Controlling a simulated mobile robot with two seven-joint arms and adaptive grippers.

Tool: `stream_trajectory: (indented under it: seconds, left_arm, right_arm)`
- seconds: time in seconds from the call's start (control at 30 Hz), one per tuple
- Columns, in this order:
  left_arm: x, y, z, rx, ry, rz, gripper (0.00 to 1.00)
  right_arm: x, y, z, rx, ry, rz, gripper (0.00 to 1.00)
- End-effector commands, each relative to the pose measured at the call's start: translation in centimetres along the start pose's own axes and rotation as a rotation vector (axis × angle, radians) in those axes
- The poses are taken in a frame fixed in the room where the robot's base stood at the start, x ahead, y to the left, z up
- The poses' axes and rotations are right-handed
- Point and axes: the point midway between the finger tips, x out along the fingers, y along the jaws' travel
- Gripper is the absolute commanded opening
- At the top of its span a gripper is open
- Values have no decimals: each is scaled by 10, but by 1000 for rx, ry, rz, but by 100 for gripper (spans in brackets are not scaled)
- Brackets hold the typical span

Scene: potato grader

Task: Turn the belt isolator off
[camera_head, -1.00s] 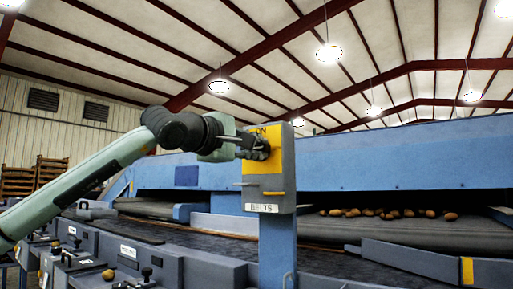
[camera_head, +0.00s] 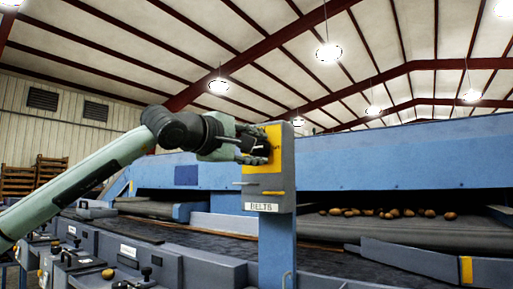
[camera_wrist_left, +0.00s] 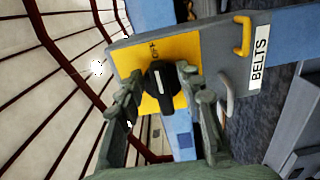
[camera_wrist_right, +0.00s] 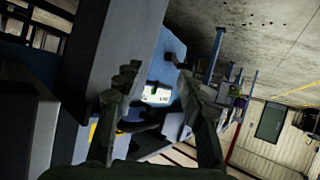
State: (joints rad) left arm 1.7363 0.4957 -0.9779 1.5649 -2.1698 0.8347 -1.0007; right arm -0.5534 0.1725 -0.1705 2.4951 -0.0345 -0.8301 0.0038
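The belt isolator is a grey box (camera_head: 288,170) with a yellow face plate (camera_head: 274,140) and a white BELTS label (camera_head: 262,207), on a blue post. Its black rotary knob (camera_wrist_left: 160,88) with a white pointer line shows in the left wrist view. My left gripper (camera_head: 250,146) is at the yellow plate; in the left wrist view its fingers (camera_wrist_left: 160,84) are apart, one on each side of the knob. I cannot tell whether they touch it. My right gripper (camera_wrist_right: 158,78) is open and empty in its wrist view, and out of the head view.
A yellow handle (camera_wrist_left: 243,35) and a grey loop (camera_wrist_left: 226,95) stick out from the box beside the plate. Behind it, potatoes (camera_head: 395,213) lie on a dark conveyor (camera_head: 410,232). A control console (camera_head: 190,262) stands low on the left.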

Motion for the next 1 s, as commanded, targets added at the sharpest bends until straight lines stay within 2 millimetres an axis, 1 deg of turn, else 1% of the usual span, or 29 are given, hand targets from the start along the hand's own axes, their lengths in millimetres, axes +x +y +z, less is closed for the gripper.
stream_trajectory:
  seconds: [0.13, 0.23, 0.37, 0.5, 0.6, 0.7, 0.83, 1.0]
  left_arm:
    - [-4, 0, -1, -1, 1, 1, 36]
    - [-16, 0, -1, 0, 1, 2, 36]
    - [-43, 0, -2, 0, 1, 2, 36]
    - [-74, 0, -1, 2, 2, 1, 36]
    - [-92, 0, -1, 1, 1, 2, 36]
    - [-107, 0, -1, 0, 1, 0, 36]
    - [-117, 0, 0, 0, 0, 0, 36]
    - [-120, 0, 0, 0, 0, -1, 36]
  right_arm:
    - [0, 0, 0, -2, 0, 0, 40]
    - [0, 0, 0, -1, 0, 0, 40]
    - [0, 0, 0, -1, 0, 0, 40]
    - [0, 0, 0, -1, 0, 1, 40]
    - [0, 0, 0, -1, 0, 1, 40]
    - [0, 0, 0, -1, 0, 1, 40]
    - [0, 0, 0, -1, -1, 1, 40]
    - [0, 0, 0, 0, 0, 1, 40]
